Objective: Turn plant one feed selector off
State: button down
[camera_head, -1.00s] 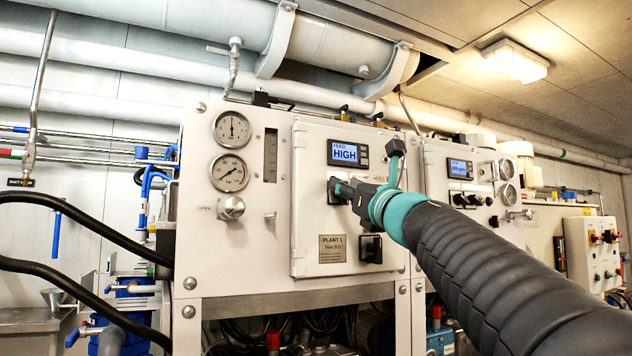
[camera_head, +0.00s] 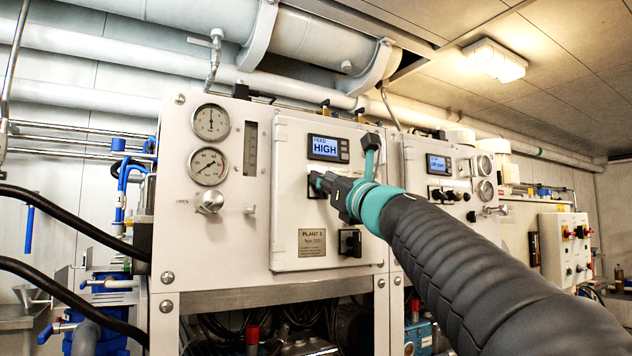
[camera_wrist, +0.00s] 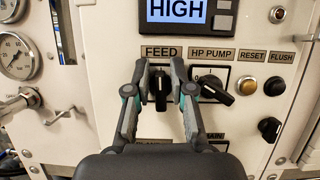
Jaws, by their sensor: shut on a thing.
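The plant one panel (camera_head: 290,220) is a white cabinet front with a "PLANT 1" plate. The feed selector (camera_wrist: 160,88) is a black knob under the "FEED" label in the wrist view, its grip standing close to vertical. My gripper (camera_wrist: 162,75) has one finger on each side of the knob and is shut on it. In the head view my gripper (camera_head: 318,184) reaches the panel and hides most of the selector. The selector's position marks are hidden by the fingers.
The HP pump knob (camera_wrist: 216,91) sits close to the right finger, turned aslant. Reset (camera_wrist: 247,85) and flush (camera_wrist: 275,86) buttons lie further right. Another black knob (camera_head: 350,242) is lower on the panel. Gauges (camera_head: 210,122) and a valve handle (camera_head: 210,201) are at left.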

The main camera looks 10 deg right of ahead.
jog(key=shift+s+a+f+n+g+y, duration=0.15)
jog(key=shift+n+g+y, duration=0.7)
jog(key=shift+n, duration=1.7)
jog(key=shift+w+a+f+n+g+y, duration=0.15)
jog(key=shift+n+g+y, duration=0.75)
jog(key=shift+n, duration=1.7)
jog(key=shift+s+a+n+g+y, duration=0.15)
jog(key=shift+n+g+y, duration=0.7)
jog(key=shift+n, duration=1.7)
jog(key=c, duration=1.2)
grip_release()
jog(key=shift+s+d, duration=0.1)
jog(key=v, duration=1.1)
jog(key=shift+s+d, duration=0.25)
jog(key=shift+s, duration=0.1)
